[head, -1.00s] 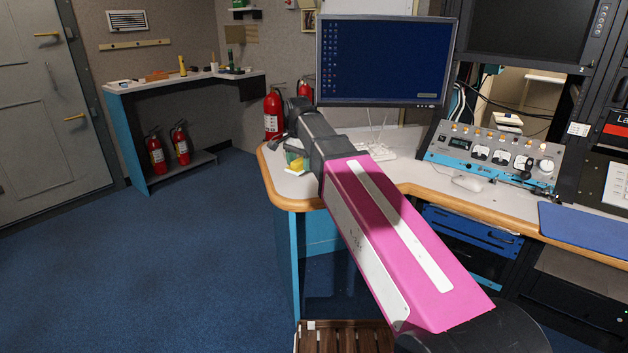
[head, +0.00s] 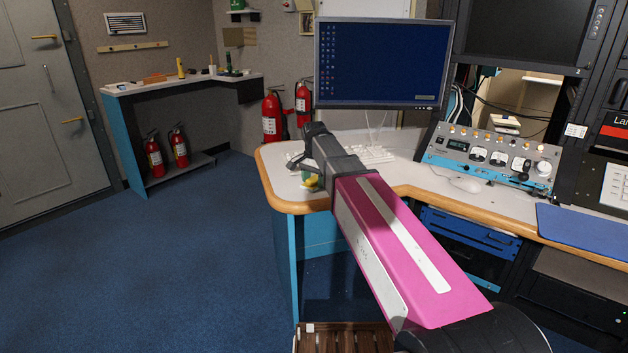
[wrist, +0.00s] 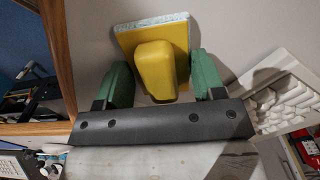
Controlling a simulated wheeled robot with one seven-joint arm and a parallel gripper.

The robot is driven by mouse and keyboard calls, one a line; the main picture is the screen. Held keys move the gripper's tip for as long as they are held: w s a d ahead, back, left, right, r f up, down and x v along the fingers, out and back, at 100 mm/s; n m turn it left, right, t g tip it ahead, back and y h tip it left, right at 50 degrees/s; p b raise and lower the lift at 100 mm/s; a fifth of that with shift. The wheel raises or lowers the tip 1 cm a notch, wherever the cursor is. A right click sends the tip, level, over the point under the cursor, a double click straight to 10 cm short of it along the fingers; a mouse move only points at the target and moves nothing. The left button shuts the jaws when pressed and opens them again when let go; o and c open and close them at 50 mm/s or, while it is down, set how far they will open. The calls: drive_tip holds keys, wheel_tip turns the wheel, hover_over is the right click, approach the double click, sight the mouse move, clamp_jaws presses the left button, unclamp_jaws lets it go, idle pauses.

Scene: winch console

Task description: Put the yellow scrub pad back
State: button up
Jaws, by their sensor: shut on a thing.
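The yellow scrub pad (wrist: 181,38) has a raised yellow grip block and a pale, rough face along its far edge. My gripper (wrist: 160,78) is shut on it, with one green fingertip on each side of the pad in the wrist view. In the head view my gripper (head: 307,178) is over the left end of the desk, and only a small yellow bit of the pad (head: 311,183) shows. The arm partly hides it there. I cannot tell whether the pad touches the desk top.
The desk (head: 281,190) has a wooden rounded edge. A white keyboard (head: 370,155) lies beside my gripper, and a monitor (head: 380,62) stands behind. A grey control console (head: 490,155) and a mouse (head: 466,185) are to the right. A side shelf (head: 190,84) holds small items at back left.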

sight(314, 177)
drive_tip(key=o, duration=1)
drive_tip(key=shift+f, duration=0.15)
drive_tip(key=shift+c, duration=0.2)
wheel_tip(314, 177, up, 12)
drive_tip(key=shift+r, duration=0.2)
